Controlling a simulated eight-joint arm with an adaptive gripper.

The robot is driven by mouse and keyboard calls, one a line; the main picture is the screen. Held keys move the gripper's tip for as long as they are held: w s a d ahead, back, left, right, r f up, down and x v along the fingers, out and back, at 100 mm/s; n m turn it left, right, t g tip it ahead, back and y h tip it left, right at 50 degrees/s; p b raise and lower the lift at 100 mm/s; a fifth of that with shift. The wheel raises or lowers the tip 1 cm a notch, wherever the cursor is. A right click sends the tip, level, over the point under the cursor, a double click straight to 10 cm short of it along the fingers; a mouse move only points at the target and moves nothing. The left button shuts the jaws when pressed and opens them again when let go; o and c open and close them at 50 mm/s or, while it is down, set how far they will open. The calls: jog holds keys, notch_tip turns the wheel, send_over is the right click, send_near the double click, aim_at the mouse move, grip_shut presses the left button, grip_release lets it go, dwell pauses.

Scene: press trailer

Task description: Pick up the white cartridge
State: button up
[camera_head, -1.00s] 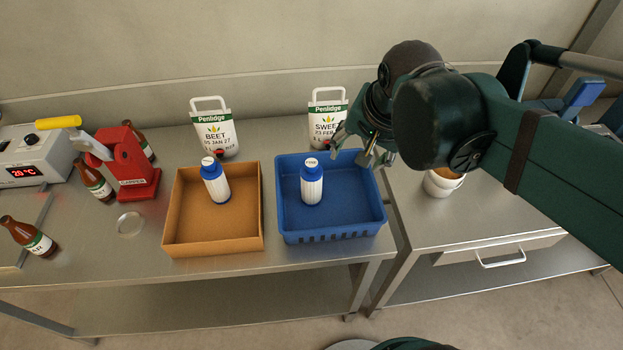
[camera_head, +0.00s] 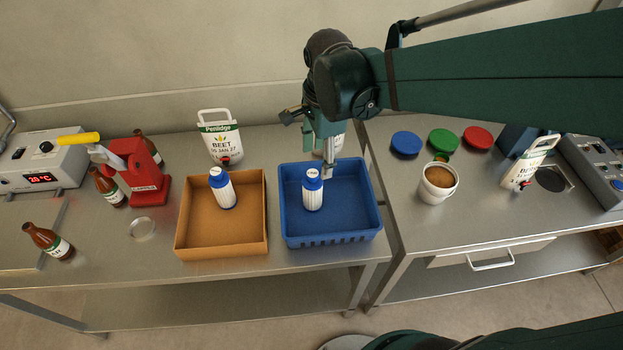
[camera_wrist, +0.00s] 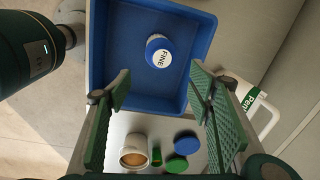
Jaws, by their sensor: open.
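The other white cartridge (camera_head: 224,192) stands in the orange-brown box (camera_head: 222,250). My gripper (camera_head: 328,172) is over the back right part of the blue bin, just behind and right of its cartridge. In the wrist view its two green-padded fingers (camera_wrist: 160,92) are wide apart with nothing between them. It does not touch the cartridge.
A beet pouch (camera_head: 222,143) stands behind the box; a second pouch is mostly hidden behind my gripper. A cup (camera_head: 438,183) and coloured lids (camera_head: 443,142) are on the right table.

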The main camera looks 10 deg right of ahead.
aim_at(311, 184)
jog(key=shift+w+a+f+m+g+p, duration=0.25)
jog(key=shift+a+m+p, duration=0.1)
jog(key=shift+a+m, duration=0.2)
jog(key=shift+w+a+f+m+g+p, duration=0.1)
jog(key=shift+w+a+m+g+p, duration=0.1)
jog(key=shift+a+m+p, duration=0.25)
notch_tip(311, 184, down, 9)
jog(key=shift+f, duration=0.1)
jog(key=shift+f+b, duration=0.3)
jog(key=shift+f, duration=0.85)
jog(key=shift+f, duration=0.1)
jog(key=shift+s+d+f+b, duration=0.1)
jog(key=shift+f+b, duration=0.05)
jog(key=shift+f, duration=1.15)
jog(key=shift+s+d+f+b, duration=0.1)
jog(key=shift+f+b, duration=0.05)
jog(key=shift+f, duration=1.1)
jog(key=shift+c, duration=0.5)
jog(key=c, duration=1)
